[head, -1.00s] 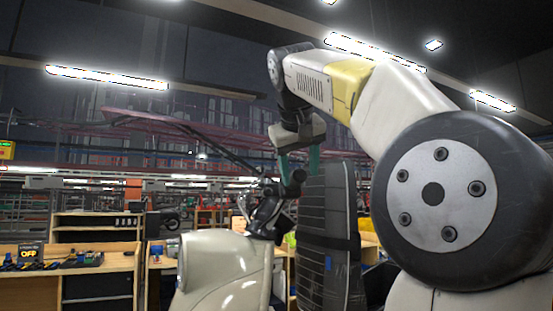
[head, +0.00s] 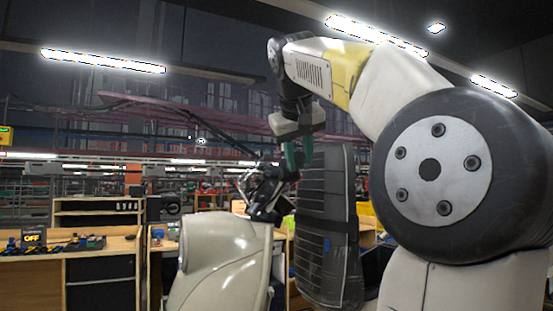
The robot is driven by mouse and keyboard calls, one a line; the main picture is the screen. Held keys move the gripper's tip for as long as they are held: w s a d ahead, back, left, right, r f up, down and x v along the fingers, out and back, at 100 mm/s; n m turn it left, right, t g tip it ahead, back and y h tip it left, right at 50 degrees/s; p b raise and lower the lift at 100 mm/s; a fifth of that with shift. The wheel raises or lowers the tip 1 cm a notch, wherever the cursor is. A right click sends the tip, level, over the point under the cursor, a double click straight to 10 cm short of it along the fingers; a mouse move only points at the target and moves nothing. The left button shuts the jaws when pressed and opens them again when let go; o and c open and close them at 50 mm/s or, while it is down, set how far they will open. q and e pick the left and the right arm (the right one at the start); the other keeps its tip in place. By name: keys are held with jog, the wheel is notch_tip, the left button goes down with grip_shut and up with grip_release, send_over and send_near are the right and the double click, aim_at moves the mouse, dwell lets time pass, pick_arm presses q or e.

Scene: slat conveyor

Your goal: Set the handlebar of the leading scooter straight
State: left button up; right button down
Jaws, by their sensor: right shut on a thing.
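The scooter's pale front body (head: 222,258) stands in the lower middle of the head view. Its dark handlebar assembly (head: 264,200) sits above it, with a black grip end beside my right gripper. My right gripper (head: 296,160) hangs down from its raised arm. Its teal fingers are shut on the handlebar near that grip end. The fingers and dark parts overlap, so the exact contact is hard to see. The far side of the handlebar is partly lost against the dark background. My left gripper is not in view.
A dark, strapped upright panel (head: 326,235) stands close to the right of the handlebar, behind my gripper. Long ceiling lamps (head: 103,60) hang above.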

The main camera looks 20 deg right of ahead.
jog(key=shift+n+t+y, duration=0.4)
jog(key=shift+n+t, duration=0.1)
jog(key=shift+s+d+f, duration=0.15)
jog(key=shift+d+f, duration=0.2)
jog(key=shift+d, duration=0.25)
jog(key=shift+s+d+f, duration=0.2)
jog(key=shift+d+f, duration=0.15)
jog(key=shift+d, duration=0.3)
jog(key=shift+s+d+f, duration=0.15)
jog(key=shift+d+f, duration=0.2)
jog(key=shift+d, duration=0.25)
jog(key=shift+n+t+y, duration=0.4)
jog(key=shift+n+y, duration=0.1)
jog(key=shift+n, duration=0.1)
jog(key=shift+s+d+f, duration=0.1)
jog(key=shift+d+f, duration=0.25)
jog(key=shift+d, duration=0.25)
jog(key=shift+s+d+f, duration=0.1)
jog(key=shift+d+f, duration=0.2)
jog(key=shift+d, duration=0.35)
jog(key=shift+s+d+f, duration=0.1)
jog(key=shift+d+f, duration=0.25)
jog(key=shift+d, duration=0.25)
